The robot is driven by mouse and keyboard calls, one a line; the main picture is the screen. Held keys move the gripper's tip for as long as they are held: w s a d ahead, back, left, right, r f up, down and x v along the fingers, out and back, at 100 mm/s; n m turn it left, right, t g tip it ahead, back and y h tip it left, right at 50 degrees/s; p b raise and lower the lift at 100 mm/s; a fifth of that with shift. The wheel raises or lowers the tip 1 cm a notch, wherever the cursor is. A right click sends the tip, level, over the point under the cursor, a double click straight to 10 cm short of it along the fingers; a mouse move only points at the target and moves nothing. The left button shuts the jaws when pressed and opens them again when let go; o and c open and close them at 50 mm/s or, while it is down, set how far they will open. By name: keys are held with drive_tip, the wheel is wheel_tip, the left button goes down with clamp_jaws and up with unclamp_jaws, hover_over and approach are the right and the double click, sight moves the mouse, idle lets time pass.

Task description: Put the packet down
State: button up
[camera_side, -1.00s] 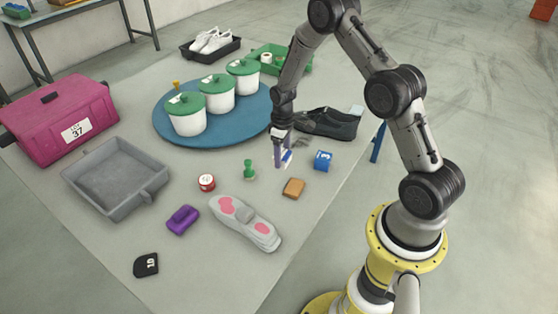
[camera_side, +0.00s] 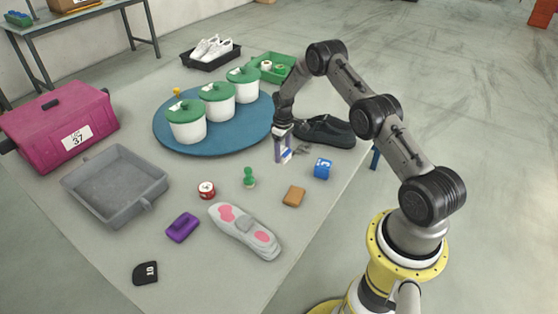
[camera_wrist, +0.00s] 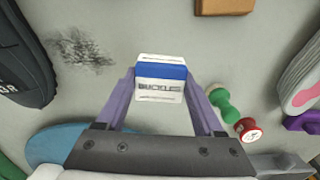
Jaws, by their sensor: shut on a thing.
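The packet is a small white box with a blue band and the word BUCKLES, and it shows in the wrist view (camera_wrist: 161,88) between my fingers. In the side view the packet (camera_side: 287,156) is a small white and blue shape at the fingertips. My gripper (camera_side: 283,158) is shut on it and points down over the grey table, between the blue round tray and the blue cube. Its purple-grey fingers also show in the wrist view (camera_wrist: 160,78). I cannot tell whether the packet touches the table.
A dark shoe (camera_side: 325,131) lies behind right. A dark grey patch (camera_wrist: 80,48) marks the table beside the packet. A blue cube (camera_side: 322,168), brown block (camera_side: 294,196), green peg (camera_side: 249,178) and red-white tin (camera_side: 206,190) stand nearby. White pots with green lids (camera_side: 217,101) stand on the blue tray (camera_side: 163,140).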

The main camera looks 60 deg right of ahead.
sight(279, 167)
drive_tip(key=w+f, duration=0.1)
drive_tip(key=w+d+f, duration=0.1)
drive_tip(key=f, duration=0.1)
drive_tip(key=shift+w+d+f, duration=0.1)
drive_tip(key=shift+w+d, duration=0.05)
drive_tip(key=shift+w, duration=0.1)
drive_tip(key=shift+w+f, duration=0.1)
drive_tip(key=shift+f, duration=1.5)
drive_tip(key=shift+f, duration=0.1)
drive_tip(key=o, duration=1.5)
drive_tip(key=shift+f, duration=0.1)
drive_tip(key=shift+c, duration=0.2)
